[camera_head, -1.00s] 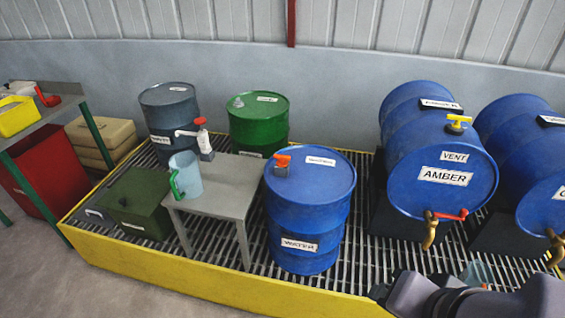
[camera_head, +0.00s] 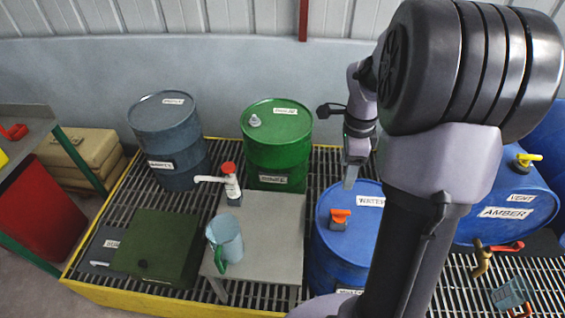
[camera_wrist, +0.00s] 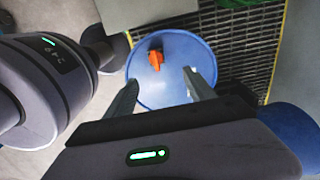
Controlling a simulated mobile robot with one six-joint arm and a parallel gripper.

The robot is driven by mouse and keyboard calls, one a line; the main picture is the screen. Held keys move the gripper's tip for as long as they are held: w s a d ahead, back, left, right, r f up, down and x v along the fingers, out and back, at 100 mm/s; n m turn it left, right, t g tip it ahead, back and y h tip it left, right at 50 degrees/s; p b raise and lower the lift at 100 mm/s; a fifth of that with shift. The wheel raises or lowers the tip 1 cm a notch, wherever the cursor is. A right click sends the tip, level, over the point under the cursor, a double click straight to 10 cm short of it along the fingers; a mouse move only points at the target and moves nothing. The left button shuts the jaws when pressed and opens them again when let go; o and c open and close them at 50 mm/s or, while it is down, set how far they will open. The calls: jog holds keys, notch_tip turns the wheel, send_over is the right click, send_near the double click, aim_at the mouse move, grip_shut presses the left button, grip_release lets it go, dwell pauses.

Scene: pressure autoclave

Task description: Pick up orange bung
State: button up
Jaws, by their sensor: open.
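The orange bung (camera_head: 340,215) sits on top of the blue drum labelled WATER (camera_head: 324,245), toward the left of its lid. In the wrist view the orange bung (camera_wrist: 156,58) lies on the blue drum lid (camera_wrist: 185,52), ahead of my fingers and between their lines. My gripper (camera_wrist: 157,78) is open and empty, its two fingers apart over the lid. In the head view my gripper (camera_head: 350,184) is above the drum, a little up and right of the bung and apart from it. My arm hides the drum's right side.
A grey table (camera_head: 270,242) with a clear green-handled jug (camera_head: 225,240) and a red-topped pump dispenser (camera_head: 231,184) stands left of the drum. A green drum (camera_head: 277,150) stands behind. The blue AMBER drum (camera_head: 510,232) with its brass tap (camera_head: 481,260) is at right.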

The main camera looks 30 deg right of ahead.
notch_tip(320, 180, down, 3)
jog(key=s+b, duration=0.2)
jog(key=b, duration=0.3)
send_over(341, 211)
jog(key=f, duration=0.8)
jog(key=shift+d+f, duration=0.2)
jog(key=shift+f, duration=0.15)
jog(key=f+b, duration=0.1)
jog(key=f, duration=0.2)
jog(key=f+b, duration=0.2)
jog(key=f, duration=0.1)
jog(key=shift+a, duration=0.2)
jog(key=shift+r, duration=0.2)
jog(key=shift+c, duration=1)
grip_shut()
